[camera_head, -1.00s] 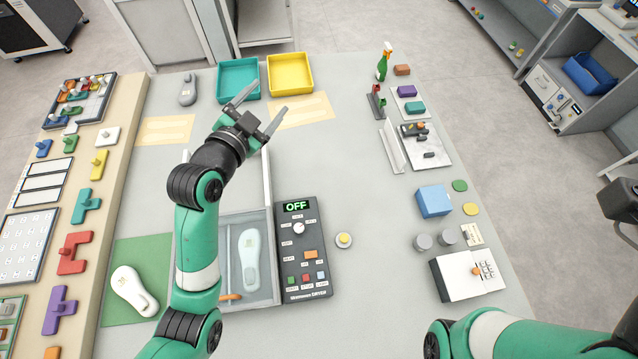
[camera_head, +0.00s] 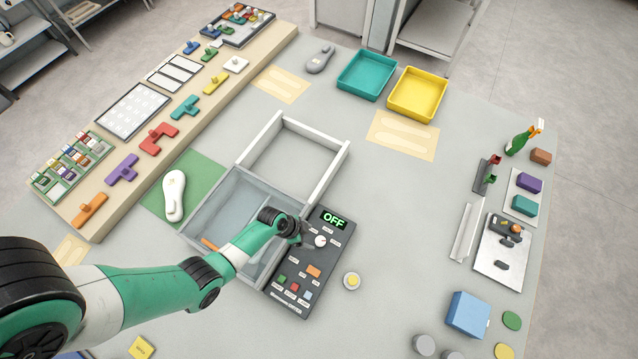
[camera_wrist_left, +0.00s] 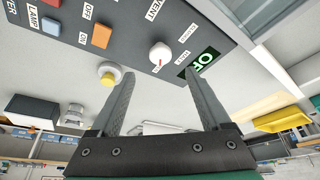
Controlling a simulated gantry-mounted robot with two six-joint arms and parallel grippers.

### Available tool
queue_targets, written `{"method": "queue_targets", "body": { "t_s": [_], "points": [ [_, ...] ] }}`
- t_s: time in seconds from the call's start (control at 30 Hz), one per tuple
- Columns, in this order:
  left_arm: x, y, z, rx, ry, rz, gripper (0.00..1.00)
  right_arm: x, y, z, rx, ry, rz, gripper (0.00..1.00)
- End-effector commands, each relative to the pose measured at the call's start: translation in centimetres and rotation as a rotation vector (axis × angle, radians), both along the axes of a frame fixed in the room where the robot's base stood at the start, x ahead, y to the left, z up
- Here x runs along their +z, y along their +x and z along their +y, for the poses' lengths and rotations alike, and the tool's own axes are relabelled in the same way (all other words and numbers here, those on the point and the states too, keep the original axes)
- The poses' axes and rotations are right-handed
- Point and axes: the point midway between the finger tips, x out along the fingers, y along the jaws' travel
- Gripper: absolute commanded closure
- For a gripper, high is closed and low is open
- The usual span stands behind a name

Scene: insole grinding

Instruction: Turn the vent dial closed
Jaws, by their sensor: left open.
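The vent dial (camera_head: 320,240) is a round white knob with a red mark on the dark dryer control panel (camera_head: 297,291), just below the green "OFF" display (camera_head: 334,219). My left gripper (camera_head: 307,239) is open and close beside the dial, on its left in the head view. In the left wrist view the dial (camera_wrist_left: 160,54) shows beyond and between the two spread fingertips (camera_wrist_left: 160,73). I see no clear contact, and the space between the jaws is empty. Part of the dial's lettering is too small to read. My right gripper is out of view.
An orange switch (camera_head: 314,271) and several small buttons lie lower on the panel. A yellow-topped round button (camera_head: 352,281) stands to its right. The framed dryer tray (camera_head: 209,209) is left of the panel, partly behind my arm. The table right of the panel is mostly clear.

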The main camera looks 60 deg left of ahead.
Motion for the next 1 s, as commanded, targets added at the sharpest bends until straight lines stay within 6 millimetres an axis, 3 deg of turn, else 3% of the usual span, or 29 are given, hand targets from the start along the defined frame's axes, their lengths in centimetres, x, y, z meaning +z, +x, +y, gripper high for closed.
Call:
{"method": "queue_targets", "body": {
  "t_s": [0.03, 0.3, 0.5, 0.77, 0.87, 1.0],
  "points": [
    [-2.1, 0.4, -0.2, -0.003, 0.001, -0.001, 0.19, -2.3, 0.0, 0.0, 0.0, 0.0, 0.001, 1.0],
    [-6.6, 2.2, -1.1, -0.002, -0.001, -0.001, 0.19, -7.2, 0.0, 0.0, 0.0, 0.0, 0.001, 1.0],
    [-8.0, 3.0, -1.5, -0.001, 0.0, -0.001, 0.19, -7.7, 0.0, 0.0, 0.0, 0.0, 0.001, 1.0],
    [-8.0, 3.0, -1.5, -0.001, 0.001, -0.001, 0.19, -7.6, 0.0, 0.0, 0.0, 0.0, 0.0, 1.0],
    [-8.0, 3.0, -1.5, 0.0, 0.0, -0.001, 0.32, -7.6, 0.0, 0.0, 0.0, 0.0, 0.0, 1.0],
    [-8.1, 3.0, -1.5, 0.0, 0.0, -0.001, 0.57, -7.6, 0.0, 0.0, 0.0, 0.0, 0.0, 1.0]
  ]
}}
